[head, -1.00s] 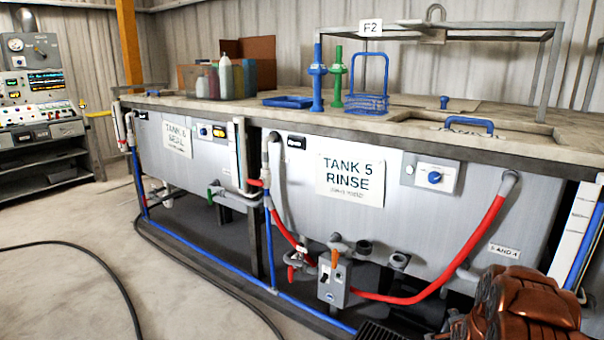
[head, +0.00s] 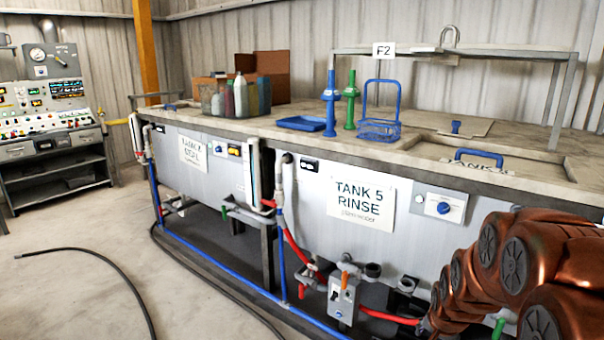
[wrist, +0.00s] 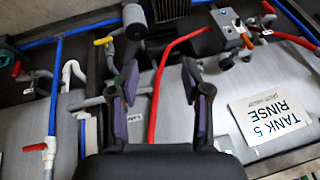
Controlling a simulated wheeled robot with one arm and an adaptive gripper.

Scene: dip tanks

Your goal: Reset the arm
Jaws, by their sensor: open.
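My gripper (wrist: 157,88) shows in the wrist view with its two dark, purple-padded fingers apart and nothing between them. A red hose (wrist: 157,100) passes behind the gap between the fingers. The wrist view has the tank front upside down, with the TANK 5 RINSE sign (wrist: 270,108) to the right of the fingers. In the head view my copper-coloured arm fills the lower right, in front of the Tank 5 panel (head: 310,200). The gripper itself cannot be made out in the head view.
The bench top (head: 250,122) carries a blue tray (head: 300,124), a blue wire basket (head: 379,130), blue and green handled tools and several bottles. Pipes, valves and a switch box (head: 342,299) stick out below the tank. A black hose (head: 110,262) lies on the otherwise clear floor at left.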

